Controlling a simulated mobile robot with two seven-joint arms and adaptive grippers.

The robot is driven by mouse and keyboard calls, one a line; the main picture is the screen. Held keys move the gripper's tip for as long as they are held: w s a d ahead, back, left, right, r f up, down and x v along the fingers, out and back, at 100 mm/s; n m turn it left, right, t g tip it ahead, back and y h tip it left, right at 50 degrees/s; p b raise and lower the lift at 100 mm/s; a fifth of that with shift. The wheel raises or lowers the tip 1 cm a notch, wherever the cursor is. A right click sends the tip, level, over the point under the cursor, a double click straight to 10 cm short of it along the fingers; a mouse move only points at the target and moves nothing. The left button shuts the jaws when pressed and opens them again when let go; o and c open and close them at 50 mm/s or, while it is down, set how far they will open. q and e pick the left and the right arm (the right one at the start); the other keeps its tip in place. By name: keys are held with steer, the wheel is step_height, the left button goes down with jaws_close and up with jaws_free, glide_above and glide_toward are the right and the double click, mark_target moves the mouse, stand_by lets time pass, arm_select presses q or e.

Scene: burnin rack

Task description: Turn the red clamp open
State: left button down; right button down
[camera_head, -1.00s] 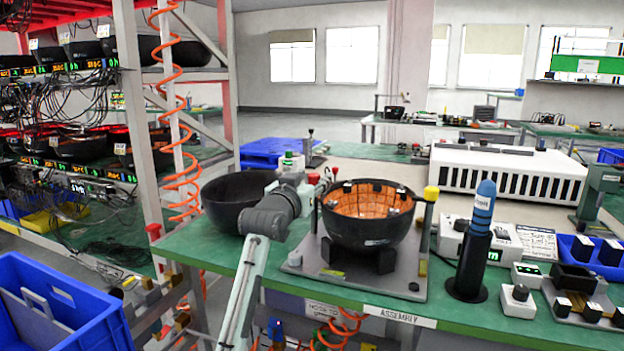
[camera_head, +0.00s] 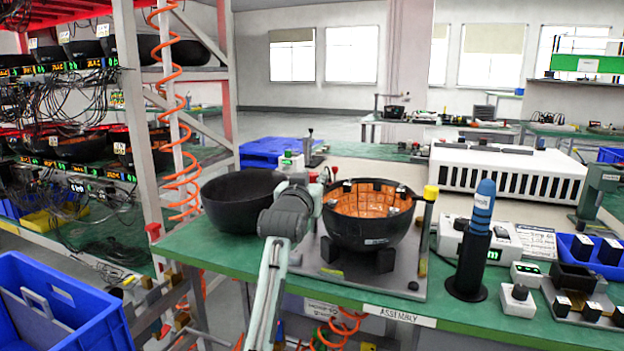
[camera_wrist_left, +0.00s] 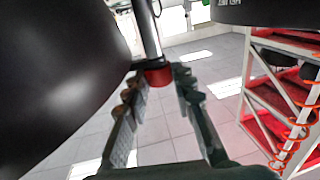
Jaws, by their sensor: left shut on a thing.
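The red clamp (camera_wrist_left: 158,76) shows in the left wrist view as a red collar around an upright metal post. The fingertips of my left gripper (camera_wrist_left: 156,82) are on either side of it, and the gripper is shut on it. In the head view my left gripper (camera_head: 320,182) is between the plain black bowl and the bowl with the orange inside. Only small bits of red show at its tip there, so the clamp is mostly hidden. My right gripper is in neither view.
The plain black bowl (camera_head: 240,203) stands left of my gripper. The orange-lined bowl (camera_head: 370,238) sits on a grey fixture plate (camera_head: 408,286) to the right. A blue bottle in a black holder (camera_head: 470,268) stands further right. A blue crate (camera_head: 100,330) is at lower left.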

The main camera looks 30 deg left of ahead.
arm_select(q)
steer(key=c, duration=1.3)
jaws_free()
steer(key=shift+o, duration=0.2)
steer(key=v, duration=1.2)
